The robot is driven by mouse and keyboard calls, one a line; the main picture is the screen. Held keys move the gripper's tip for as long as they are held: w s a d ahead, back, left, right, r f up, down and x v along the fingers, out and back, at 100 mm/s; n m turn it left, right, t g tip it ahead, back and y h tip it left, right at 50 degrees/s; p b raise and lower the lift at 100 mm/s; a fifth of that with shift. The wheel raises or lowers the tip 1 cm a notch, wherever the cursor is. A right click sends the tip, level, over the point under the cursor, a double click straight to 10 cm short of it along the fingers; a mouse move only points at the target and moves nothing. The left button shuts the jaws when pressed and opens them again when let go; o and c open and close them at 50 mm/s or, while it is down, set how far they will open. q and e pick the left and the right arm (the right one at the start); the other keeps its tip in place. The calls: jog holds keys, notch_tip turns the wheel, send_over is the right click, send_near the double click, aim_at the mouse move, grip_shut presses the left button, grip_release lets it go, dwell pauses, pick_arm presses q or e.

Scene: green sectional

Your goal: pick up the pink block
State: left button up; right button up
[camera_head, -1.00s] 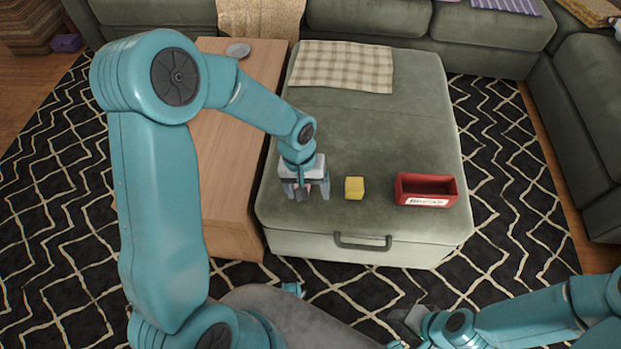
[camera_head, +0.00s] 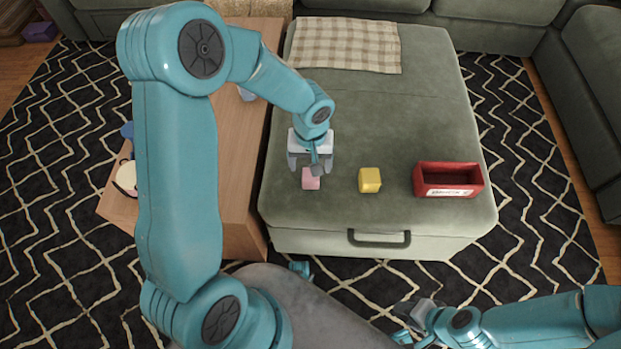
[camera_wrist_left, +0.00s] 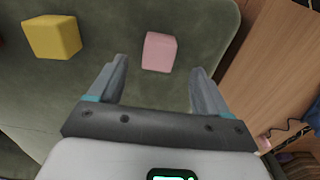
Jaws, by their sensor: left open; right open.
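The pink block (camera_head: 311,179) sits on the green ottoman (camera_head: 400,110), near its front left part. My left gripper (camera_head: 310,170) is open above and just behind the block in the head view, and one finger partly overlaps the block there. In the left wrist view the pink block (camera_wrist_left: 159,52) lies ahead of the open fingers (camera_wrist_left: 159,80), between their lines and apart from both. My right gripper (camera_head: 412,318) is low at the front, off the ottoman; its fingers are hard to make out.
A yellow block (camera_head: 370,180) sits right of the pink one; it also shows in the left wrist view (camera_wrist_left: 55,36). A red open box (camera_head: 447,180) stands farther right. A checkered cloth (camera_head: 345,44) covers the back left. A wooden table (camera_head: 243,170) adjoins the left side.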

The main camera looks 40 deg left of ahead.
aim_at(311, 178)
pick_arm(q)
notch_tip(311, 178, down, 2)
jog(key=shift+f, duration=0.25)
notch_tip(311, 178, down, 5)
jog(key=shift+d+f+b, duration=0.1)
jog(key=shift+b, duration=1.05)
jog(key=c, duration=1)
jog(key=shift+c, duration=0.2)
jog(key=shift+r, duration=0.2)
